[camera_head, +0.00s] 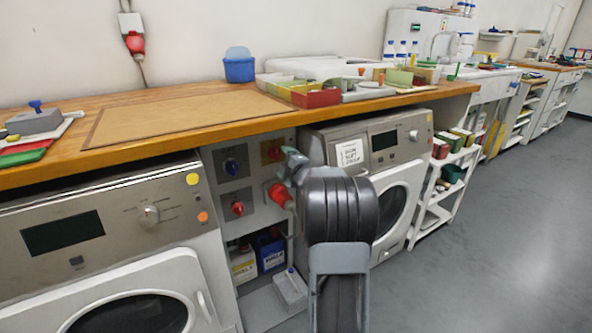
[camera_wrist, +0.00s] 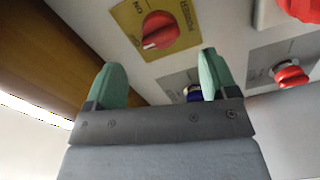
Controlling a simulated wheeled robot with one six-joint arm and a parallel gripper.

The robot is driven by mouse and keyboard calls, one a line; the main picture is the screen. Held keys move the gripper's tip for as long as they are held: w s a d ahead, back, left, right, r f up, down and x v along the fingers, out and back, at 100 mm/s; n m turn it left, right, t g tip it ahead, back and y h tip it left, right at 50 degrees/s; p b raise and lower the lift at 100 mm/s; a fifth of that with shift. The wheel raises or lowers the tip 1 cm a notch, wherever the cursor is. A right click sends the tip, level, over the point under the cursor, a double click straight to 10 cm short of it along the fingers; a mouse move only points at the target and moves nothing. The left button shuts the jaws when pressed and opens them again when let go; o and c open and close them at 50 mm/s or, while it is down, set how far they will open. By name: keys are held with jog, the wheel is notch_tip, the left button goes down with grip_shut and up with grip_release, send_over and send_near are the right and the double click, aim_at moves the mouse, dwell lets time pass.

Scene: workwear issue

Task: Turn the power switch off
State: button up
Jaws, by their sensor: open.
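The power switch is a red rotary knob on a yellow plate marked POWER and ON, clear in the wrist view (camera_wrist: 161,30). A white mark shows at the knob's lower-left end there. In the head view the switch (camera_head: 272,152) is at the upper right of the grey panel, partly hidden by my gripper. My gripper (camera_wrist: 160,68) is open, with its two green fingers apart and nothing between them. The knob lies beyond the fingertips, in line with the gap, and appears apart from them. In the head view my gripper (camera_head: 292,157) is just right of the switch.
The panel also holds a blue knob (camera_head: 231,166), a smaller red knob (camera_head: 238,208) and a large red plug (camera_head: 280,194) below the switch. The wooden worktop (camera_head: 150,136) overhangs the panel. Washing machines stand left (camera_head: 170,222) and right (camera_head: 405,165).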

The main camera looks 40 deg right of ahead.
jog(key=s+a+p, duration=0.1)
jog(key=s, duration=0.7)
jog(key=shift+s, duration=0.35)
jog(key=shift+a, duration=0.1)
jog(key=shift+r+p, duration=0.1)
jog(key=shift+p, duration=0.2)
